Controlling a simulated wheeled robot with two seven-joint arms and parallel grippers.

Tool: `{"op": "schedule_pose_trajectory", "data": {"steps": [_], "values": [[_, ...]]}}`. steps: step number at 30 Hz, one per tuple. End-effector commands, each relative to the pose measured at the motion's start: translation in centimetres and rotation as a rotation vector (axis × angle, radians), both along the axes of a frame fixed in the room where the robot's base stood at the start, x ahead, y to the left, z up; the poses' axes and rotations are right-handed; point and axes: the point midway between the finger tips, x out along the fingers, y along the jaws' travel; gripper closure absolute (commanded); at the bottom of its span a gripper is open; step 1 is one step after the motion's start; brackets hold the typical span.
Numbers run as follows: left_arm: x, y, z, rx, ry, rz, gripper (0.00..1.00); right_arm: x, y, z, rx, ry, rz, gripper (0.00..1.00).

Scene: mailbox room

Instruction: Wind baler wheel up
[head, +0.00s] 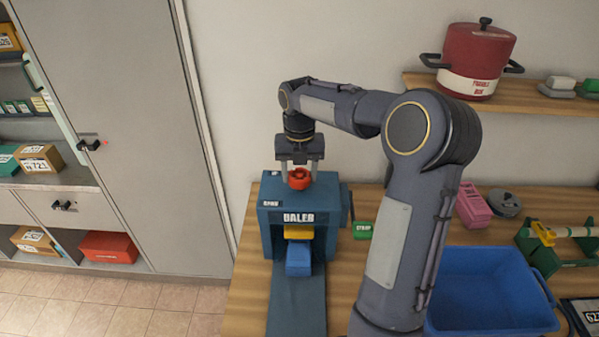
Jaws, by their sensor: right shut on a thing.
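The baler (268,217) is a dark blue press labelled "BALER" on the wooden table, left of the middle in the head view. A red wheel (299,179) sits on its top. My right gripper (299,172) points straight down over the baler, with its two fingers on either side of the red wheel, shut on it. In the baler's front opening are a yellow piece (299,232) and, under it, a blue block (298,259). The left gripper is not in view.
A blue bin (490,290) stands at the right of the table (247,285), partly behind my right arm. A small green box (362,230) lies just right of the baler. A red pot (478,60) stands on a wall shelf. A grey cabinet (120,120) is at the left.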

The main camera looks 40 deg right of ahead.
Motion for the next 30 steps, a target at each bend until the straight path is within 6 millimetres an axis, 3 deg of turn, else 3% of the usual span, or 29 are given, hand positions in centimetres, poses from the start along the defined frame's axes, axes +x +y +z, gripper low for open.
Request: {"op": "schedule_pose_trajectory", "data": {"steps": [9,23,24,29,30], "values": [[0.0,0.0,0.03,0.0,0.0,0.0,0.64,0.14,-0.08,0.24,-0.003,-0.008,0.099,0.71],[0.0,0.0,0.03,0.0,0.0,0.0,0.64,0.14,-0.05,0.24,-0.003,-0.008,0.115,0.71],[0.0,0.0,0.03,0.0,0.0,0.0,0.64,0.14,-0.05,0.24,-0.003,-0.008,0.115,0.47],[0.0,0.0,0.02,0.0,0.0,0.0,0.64,0.09,-0.03,0.17,-0.002,-0.005,0.114,0.26],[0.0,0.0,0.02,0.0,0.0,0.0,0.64,0.08,-0.03,0.14,-0.002,-0.004,0.114,0.26]]}}
